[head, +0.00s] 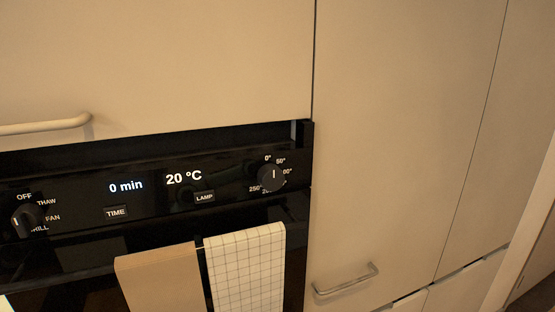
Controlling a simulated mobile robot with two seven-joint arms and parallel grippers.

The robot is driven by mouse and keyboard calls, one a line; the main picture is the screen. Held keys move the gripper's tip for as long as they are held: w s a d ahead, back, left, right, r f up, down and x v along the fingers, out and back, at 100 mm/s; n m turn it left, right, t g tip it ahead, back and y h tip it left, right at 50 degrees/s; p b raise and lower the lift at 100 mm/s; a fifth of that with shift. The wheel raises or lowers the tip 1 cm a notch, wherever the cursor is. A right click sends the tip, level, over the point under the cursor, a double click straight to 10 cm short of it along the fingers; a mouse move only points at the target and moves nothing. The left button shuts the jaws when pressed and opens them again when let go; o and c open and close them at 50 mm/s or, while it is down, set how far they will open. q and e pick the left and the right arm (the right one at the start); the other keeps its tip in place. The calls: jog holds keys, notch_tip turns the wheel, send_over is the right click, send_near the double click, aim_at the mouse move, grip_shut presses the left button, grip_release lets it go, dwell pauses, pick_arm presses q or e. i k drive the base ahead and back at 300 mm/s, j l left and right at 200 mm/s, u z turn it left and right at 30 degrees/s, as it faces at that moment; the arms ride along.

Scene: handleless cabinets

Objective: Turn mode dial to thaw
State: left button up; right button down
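The mode dial (27,219) is a dark round knob at the left end of the black oven panel (150,205). Labels OFF, THAW, FAN and GRILL stand around it, with THAW (46,202) at its upper right. The start of GRILL is partly covered. The display reads 0 min and 20 °C. Neither of my grippers is in view.
TIME (116,212) and LAMP (204,198) buttons sit between the dials. A tan towel (160,279) and a checked white towel (246,267) hang below the panel. A cabinet handle (45,125) juts out above left, another handle (345,280) at lower right.

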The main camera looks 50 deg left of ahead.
aim_at(28, 216)
jog(key=u, duration=2.7)
jog(key=k, duration=0.35)
jog(key=i, duration=0.35)
